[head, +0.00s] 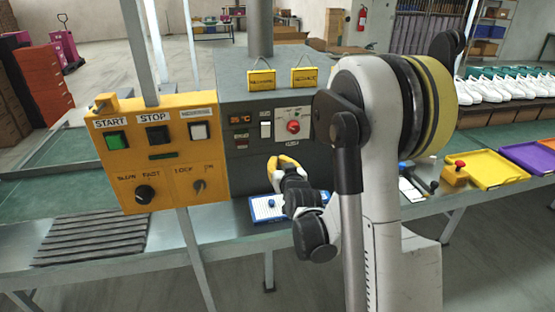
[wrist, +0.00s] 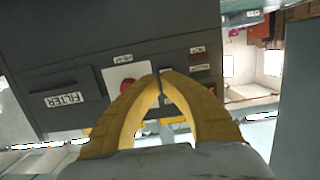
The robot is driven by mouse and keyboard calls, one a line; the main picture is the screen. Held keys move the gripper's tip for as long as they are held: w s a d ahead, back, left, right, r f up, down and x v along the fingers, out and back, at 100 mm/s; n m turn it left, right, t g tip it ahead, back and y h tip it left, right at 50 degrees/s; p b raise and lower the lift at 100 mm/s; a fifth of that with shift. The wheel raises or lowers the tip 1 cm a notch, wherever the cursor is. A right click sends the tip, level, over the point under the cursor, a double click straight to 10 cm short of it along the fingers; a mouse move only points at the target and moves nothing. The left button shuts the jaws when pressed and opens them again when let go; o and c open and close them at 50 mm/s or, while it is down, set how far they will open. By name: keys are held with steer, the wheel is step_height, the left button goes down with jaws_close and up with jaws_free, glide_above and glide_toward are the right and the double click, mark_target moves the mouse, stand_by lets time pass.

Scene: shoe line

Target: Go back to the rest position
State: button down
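My gripper (head: 285,163) has yellow curved fingers and is in front of the grey machine (head: 265,160), below its red knob (head: 293,127). In the wrist view the fingertips (wrist: 161,76) meet at the tips with nothing seen between them, so the gripper looks shut and empty. The red knob shows partly behind the left finger in the wrist view (wrist: 127,85). My arm is bent and fills the middle right of the head view, hiding part of the machine and bench.
A yellow control box (head: 160,155) with START and STOP buttons stands at the left. A blue-edged white tray (head: 268,208) lies below my gripper. At the right are a yellow tray (head: 495,170), a purple tray (head: 527,157) and rows of white shoes (head: 500,90).

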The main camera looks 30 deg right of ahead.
steer(key=shift+a, duration=0.1)
steer(key=s+a+r+n+g+y, duration=0.15)
steer(key=s+a+r, duration=0.25)
steer(key=a, duration=0.4)
steer(key=s+a+n+g+y, duration=0.1)
steer(key=s+a+g, duration=0.2)
steer(key=s, duration=0.9)
steer(key=s+a+f+g+y, duration=0.1)
steer(key=s+a+g, duration=0.3)
steer(key=s+a, duration=0.4)
steer(key=s+y, duration=0.1)
steer(key=s, duration=0.4)
steer(key=shift+s+n, duration=0.3)
steer(key=shift+n, duration=0.05)
steer(key=shift+a, duration=0.1)
